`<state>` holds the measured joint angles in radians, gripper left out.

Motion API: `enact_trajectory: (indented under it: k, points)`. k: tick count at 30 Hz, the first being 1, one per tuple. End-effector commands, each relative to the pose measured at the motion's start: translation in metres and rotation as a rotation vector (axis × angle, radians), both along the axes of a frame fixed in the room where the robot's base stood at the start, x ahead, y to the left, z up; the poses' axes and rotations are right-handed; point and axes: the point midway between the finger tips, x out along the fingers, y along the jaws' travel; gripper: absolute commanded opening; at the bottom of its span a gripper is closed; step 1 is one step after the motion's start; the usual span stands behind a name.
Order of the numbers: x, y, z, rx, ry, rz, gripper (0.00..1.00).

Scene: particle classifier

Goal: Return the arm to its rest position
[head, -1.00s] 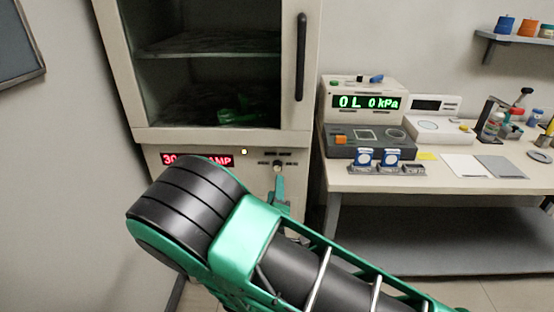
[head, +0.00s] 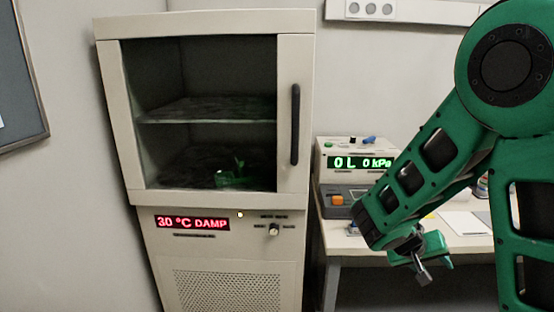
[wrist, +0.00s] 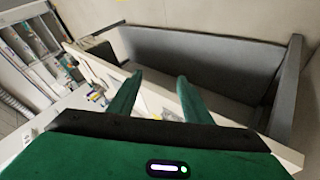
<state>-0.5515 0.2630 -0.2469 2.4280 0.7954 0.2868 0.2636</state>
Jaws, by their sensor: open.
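My green arm fills the right side of the head view, folded with its elbow high. My gripper (head: 422,262) hangs at the arm's lower end, in front of the table's front edge. In the wrist view my gripper (wrist: 152,92) shows two green fingers spread apart with nothing between them. Past the fingers are a pale surface and a grey-walled recess, seen at a tilt.
A cream cabinet (head: 303,120) with a dark glass door stands at left; its display (head: 192,223) reads 30 °C DAMP. A bench (head: 345,240) at right bears a kPa readout (head: 362,162). A dark board (head: 22,80) hangs on the left wall.

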Motion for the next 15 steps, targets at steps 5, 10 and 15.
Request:
enact_trajectory:
  k: [5, 10, 15]
  points:
    - [-0.060, -0.031, 0.009, 0.191, 0.063, -0.154, 0.45]
    - [-0.115, -0.040, 0.020, 0.368, 0.113, -0.246, 0.45]
    - [-0.168, -0.036, 0.036, 0.536, 0.144, -0.300, 0.45]
